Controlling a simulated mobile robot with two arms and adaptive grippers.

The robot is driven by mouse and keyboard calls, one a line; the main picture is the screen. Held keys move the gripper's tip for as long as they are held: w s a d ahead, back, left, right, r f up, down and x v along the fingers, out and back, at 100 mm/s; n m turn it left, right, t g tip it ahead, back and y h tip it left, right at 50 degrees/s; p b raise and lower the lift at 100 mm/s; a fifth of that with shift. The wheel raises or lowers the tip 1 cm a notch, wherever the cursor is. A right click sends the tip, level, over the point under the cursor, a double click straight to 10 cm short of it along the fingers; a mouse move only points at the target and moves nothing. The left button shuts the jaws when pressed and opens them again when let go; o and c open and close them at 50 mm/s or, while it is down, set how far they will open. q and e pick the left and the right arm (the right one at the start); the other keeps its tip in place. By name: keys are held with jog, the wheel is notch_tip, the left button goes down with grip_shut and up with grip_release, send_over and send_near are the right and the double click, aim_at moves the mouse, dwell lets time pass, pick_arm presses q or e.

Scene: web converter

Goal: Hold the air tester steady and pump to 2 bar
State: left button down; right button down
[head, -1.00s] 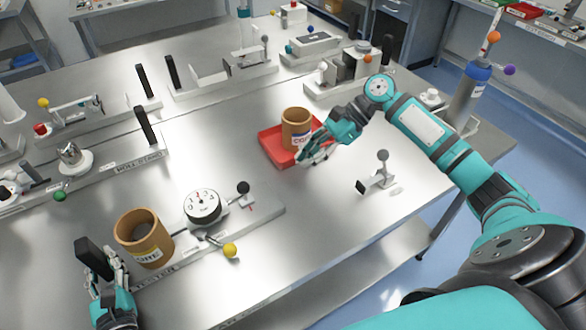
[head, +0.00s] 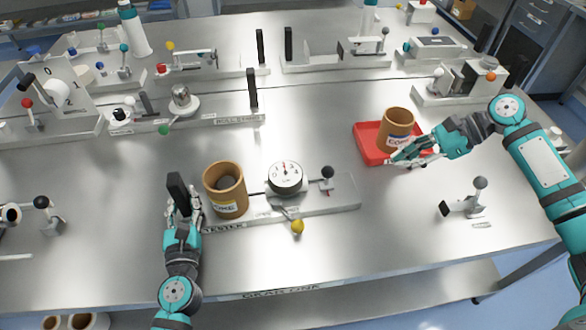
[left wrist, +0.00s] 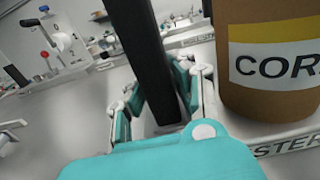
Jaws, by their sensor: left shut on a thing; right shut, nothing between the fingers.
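The air tester (head: 335,197) is a grey base plate on the bench. It carries a round white gauge (head: 285,177), a lever with a black ball (head: 327,172) and a lever with a yellow ball (head: 297,227). The gauge reading is too small to tell. A brown cardboard core (head: 226,190) stands upright at its left part. My left gripper (head: 184,206) is shut on the upright black handle (head: 177,192) at the tester's left end; the handle also shows in the left wrist view (left wrist: 148,50). My right gripper (head: 412,158) is shut and empty beside the red tray (head: 366,146).
A second core (head: 397,128) stands in the red tray, close to my right gripper. A small lever with a grey ball (head: 480,183) stands at the right. Other fixtures line the back, including the roll stand (head: 200,122). The bench between tester and tray is clear.

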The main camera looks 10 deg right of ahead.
pick_arm(q)
jog(key=shift+f+p, duration=0.1)
jog(key=shift+p, duration=0.25)
dwell(0.6)
jog(key=c, duration=1)
grip_release()
jog(key=shift+c, duration=0.2)
jog(key=shift+r, duration=0.2)
jog(key=s, duration=1.2)
jog(key=shift+d, duration=0.25)
